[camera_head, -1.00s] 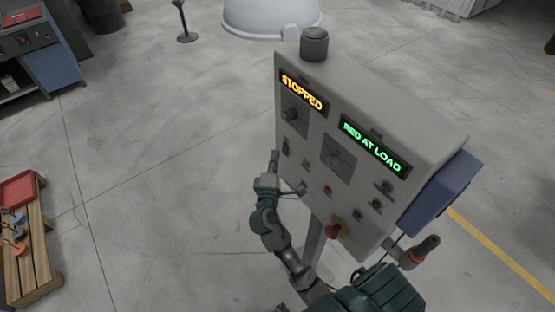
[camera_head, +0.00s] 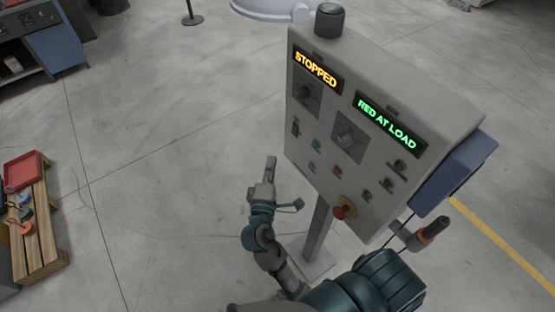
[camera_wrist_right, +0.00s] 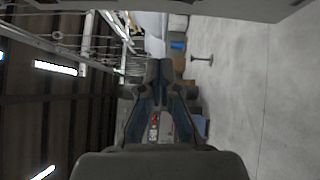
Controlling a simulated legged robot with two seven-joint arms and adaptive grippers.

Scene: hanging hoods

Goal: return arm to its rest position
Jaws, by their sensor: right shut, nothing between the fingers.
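My right arm (camera_head: 262,235) reaches up from the bottom of the head view. Its gripper (camera_head: 271,162) is shut and empty, just left of the grey control panel (camera_head: 415,90) and apart from it. In the right wrist view the gripper's fingers (camera_wrist_right: 161,72) are closed together at the centre. The panel shows an orange "STOPPED" display (camera_head: 315,70) and a green "RED AT LOAD" display (camera_head: 386,119). It has knobs, small buttons and a red mushroom button (camera_head: 344,208). My left gripper is not in view.
The panel stands on a grey post (camera_head: 318,230). A wooden pallet table (camera_head: 40,235) with a red tray (camera_head: 24,168) stands at left. The floor between is clear.

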